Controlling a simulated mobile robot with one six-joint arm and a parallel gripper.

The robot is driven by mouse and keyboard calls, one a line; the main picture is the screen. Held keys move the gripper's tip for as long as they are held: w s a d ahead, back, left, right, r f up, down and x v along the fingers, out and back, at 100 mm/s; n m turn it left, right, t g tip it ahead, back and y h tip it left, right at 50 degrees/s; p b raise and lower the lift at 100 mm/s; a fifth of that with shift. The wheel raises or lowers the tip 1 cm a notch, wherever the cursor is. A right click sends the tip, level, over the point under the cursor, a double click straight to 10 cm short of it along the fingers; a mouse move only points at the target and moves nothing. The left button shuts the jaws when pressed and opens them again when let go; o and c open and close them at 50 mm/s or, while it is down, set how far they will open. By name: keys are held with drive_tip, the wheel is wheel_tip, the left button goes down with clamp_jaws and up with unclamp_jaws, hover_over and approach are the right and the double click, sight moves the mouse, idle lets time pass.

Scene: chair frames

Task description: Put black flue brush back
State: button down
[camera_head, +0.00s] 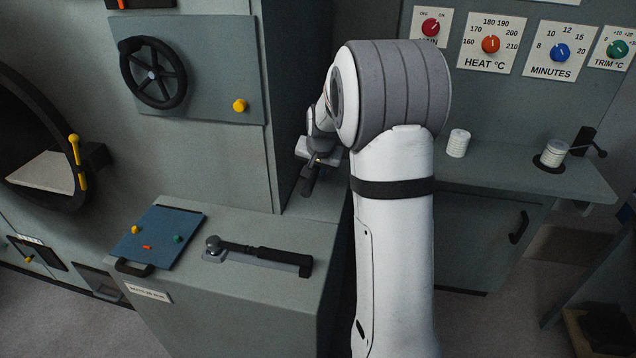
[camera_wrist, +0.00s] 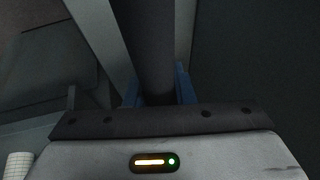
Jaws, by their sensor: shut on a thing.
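My gripper (camera_head: 316,158) is at the end of my white arm, in the gap between the grey wall and the right-hand panel. In the wrist view my gripper (camera_wrist: 158,92) is shut, its blue fingertips on either side of a thick black cylinder, which I take to be the black flue brush (camera_wrist: 150,45). In the head view a short dark part of the brush (camera_head: 307,185) shows below the gripper. My arm hides much of that area. The brush's far end is out of sight, and I cannot tell whether it touches anything.
A low grey cabinet (camera_head: 215,315) carries a blue plate (camera_head: 158,232) and a black-handled lever (camera_head: 262,252). A round opening (camera_head: 40,150) is at left, beside a handwheel (camera_head: 153,73). A white cylinder (camera_head: 458,143) stands on the right-hand shelf (camera_head: 490,183); another white cylinder (camera_head: 554,152) stands farther right.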

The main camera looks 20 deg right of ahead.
drive_tip(key=f, duration=0.5)
drive_tip(key=shift+d+f, duration=0.2)
drive_tip(key=shift+f, duration=0.2)
drive_tip(key=c, duration=1.2)
unclamp_jaws()
drive_tip(key=shift+c, duration=0.2)
drive_tip(key=d+v, duration=0.1)
drive_tip(key=v, duration=1)
drive_tip(key=s+a+r+n+g, duration=0.1)
drive_tip(key=s+a+n, duration=0.2)
drive_tip(key=s, duration=1.1)
drive_tip(key=s+a+r+n+g, duration=0.1)
drive_tip(key=s+a+n, duration=0.3)
drive_tip(key=s+a, duration=0.5)
drive_tip(key=s, duration=0.6)
drive_tip(key=shift+a+r+y, duration=0.25)
drive_tip(key=shift+y, duration=0.05)
